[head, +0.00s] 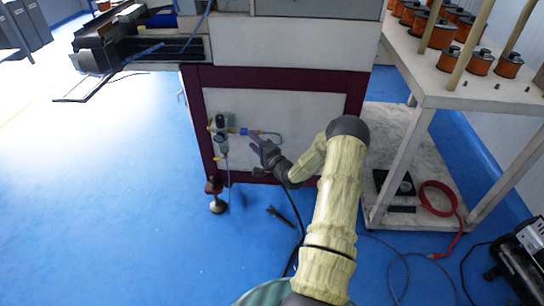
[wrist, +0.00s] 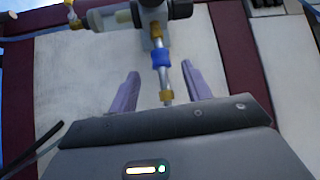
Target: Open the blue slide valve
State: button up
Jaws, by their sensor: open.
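The blue slide valve (wrist: 161,57) is a short blue sleeve on a thin metal line with brass-coloured fittings, in front of a pale panel. In the head view the valve (head: 244,131) is a small blue spot right of the regulator. My gripper (wrist: 160,71) is open, with one purple finger on each side of the line. The blue sleeve appears just past the fingertips, between their two lines. No contact shows. In the head view my gripper (head: 254,138) is close to the valve, from its right; the exact gap is unclear there.
The regulator (head: 219,122) with its gauge stands just left of the valve, at the line's far end in the wrist view. A dark red frame (head: 274,76) surrounds the pale panel. A table with copper coils (head: 461,97) stands at right. Blue floor (head: 130,220) is clear at left.

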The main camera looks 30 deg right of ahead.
jog(key=s+d+f+p, duration=0.1)
jog(key=s+p, duration=0.1)
jog(key=s, duration=0.8)
jog(key=shift+s, duration=0.2)
jog(key=shift+d, duration=0.1)
jog(key=w+a+r+n+g+h, duration=0.15)
jog(key=a+r+n+g, duration=0.35)
jog(key=a+n+g, duration=0.55)
jog(key=s+a+r+n+g, duration=0.25)
jog(key=s+a+r, duration=0.25)
jog(key=s+a, duration=0.45)
jog(key=s+a+r+n+g, duration=0.25)
jog(key=s+a+r, duration=0.35)
jog(key=s, duration=0.6)
notch_tip(320, 180, up, 36)
jog(key=p, duration=3.6)
jog(key=shift+a+g+h+p, duration=0.25)
jog(key=shift+g+h+p, duration=0.15)
jog(key=shift+g+h, duration=0.05)
jog(key=shift+w+f, duration=0.1)
